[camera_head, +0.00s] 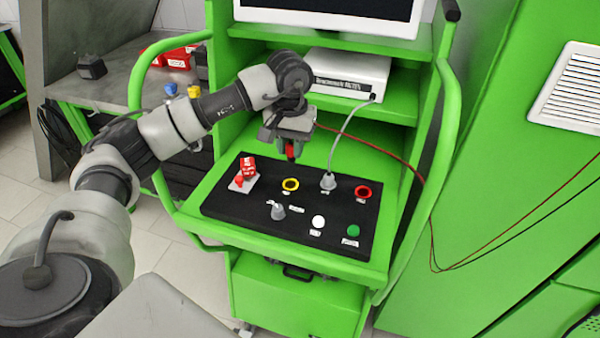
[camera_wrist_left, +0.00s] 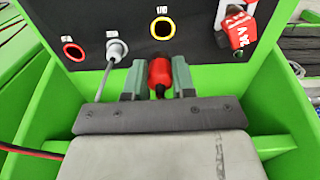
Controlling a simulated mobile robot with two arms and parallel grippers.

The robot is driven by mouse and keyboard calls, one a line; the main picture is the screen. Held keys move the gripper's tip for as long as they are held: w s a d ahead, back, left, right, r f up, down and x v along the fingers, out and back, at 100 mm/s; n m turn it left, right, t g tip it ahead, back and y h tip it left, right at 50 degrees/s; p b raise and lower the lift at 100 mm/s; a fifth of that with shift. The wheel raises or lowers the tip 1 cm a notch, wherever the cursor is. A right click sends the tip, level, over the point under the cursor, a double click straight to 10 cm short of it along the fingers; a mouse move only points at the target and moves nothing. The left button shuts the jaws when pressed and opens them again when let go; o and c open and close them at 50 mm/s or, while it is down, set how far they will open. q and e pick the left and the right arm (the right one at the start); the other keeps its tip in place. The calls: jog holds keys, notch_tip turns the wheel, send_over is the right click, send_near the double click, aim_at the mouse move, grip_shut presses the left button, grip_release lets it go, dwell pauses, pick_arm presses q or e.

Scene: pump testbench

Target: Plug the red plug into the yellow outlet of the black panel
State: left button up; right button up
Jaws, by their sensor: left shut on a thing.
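The black panel (camera_head: 262,218) lies on the green bench shelf. Its yellow outlet (camera_head: 290,184) is a yellow ring with a dark centre; it also shows in the left wrist view (camera_wrist_left: 162,29), beyond the gripper's tips. My left gripper (camera_head: 291,150) is shut on the red plug (camera_wrist_left: 160,75), which sits between its two fingers in the left wrist view. In the head view the red plug (camera_head: 290,151) hangs above the panel's back edge, apart from the yellow outlet and a little behind it. My right gripper is not in view.
A red switch (camera_head: 247,168) stands left of the yellow outlet. A grey plug with a cable (camera_head: 328,181) and a red outlet (camera_head: 362,191) are to its right. White (camera_head: 318,221) and green (camera_head: 353,230) buttons are in front. A red cable (camera_head: 375,148) runs off right.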

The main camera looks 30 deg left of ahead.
pick_arm(q)
jog(key=shift+w+a, duration=0.1)
jog(key=shift+a, duration=0.25)
jog(key=shift+d+f+b, duration=0.1)
jog(key=shift+f+b, duration=1.85)
jog(key=shift+f, duration=1.05)
jog(key=shift+f+b, duration=0.65)
jog(key=shift+f, duration=0.15)
jog(key=shift+f+b, duration=1.05)
jog(key=shift+b, duration=0.1)
jog(key=o, duration=1.3)
jog(key=shift+c, duration=0.2)
